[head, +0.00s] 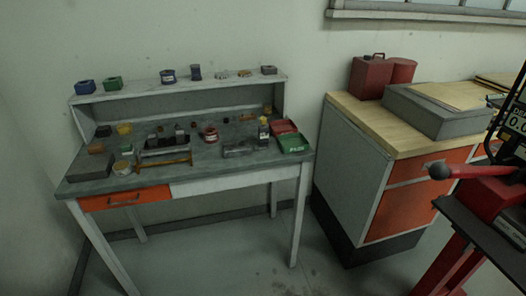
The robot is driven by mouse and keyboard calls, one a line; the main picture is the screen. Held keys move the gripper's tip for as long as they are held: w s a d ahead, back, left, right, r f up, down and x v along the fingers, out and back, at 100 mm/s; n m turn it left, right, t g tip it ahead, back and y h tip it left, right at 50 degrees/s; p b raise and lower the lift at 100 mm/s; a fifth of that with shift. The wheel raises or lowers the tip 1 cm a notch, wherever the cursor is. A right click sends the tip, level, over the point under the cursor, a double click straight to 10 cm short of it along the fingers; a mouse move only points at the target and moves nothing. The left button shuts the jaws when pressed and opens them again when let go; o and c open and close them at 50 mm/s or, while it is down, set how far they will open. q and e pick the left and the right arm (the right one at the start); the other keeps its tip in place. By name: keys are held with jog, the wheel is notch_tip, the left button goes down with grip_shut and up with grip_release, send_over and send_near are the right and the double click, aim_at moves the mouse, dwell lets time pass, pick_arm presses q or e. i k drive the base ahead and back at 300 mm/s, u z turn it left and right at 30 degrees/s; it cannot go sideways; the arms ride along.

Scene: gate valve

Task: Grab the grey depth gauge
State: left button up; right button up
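A workbench (210,178) with a raised back shelf (215,87) stands at the left, with many small items on it. A flat grey piece (239,149) lies on the bench top, right of the middle; it is too small to tell whether it is the grey depth gauge. Several other small grey or dark items lie around a dark holder (165,153) near the middle. Neither of my grippers is in view.
A red tray (284,127) and a green tray (294,144) sit at the bench's right end. A wood-topped cabinet (345,160) stands to the right, bearing red containers (371,77) and a grey box (430,112). A red-handled machine (480,171) stands at far right. The floor before the bench is clear.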

aim_at(264, 144)
jog(key=u, duration=0.6)
jog(key=i, duration=1.85)
jog(key=z, duration=0.75)
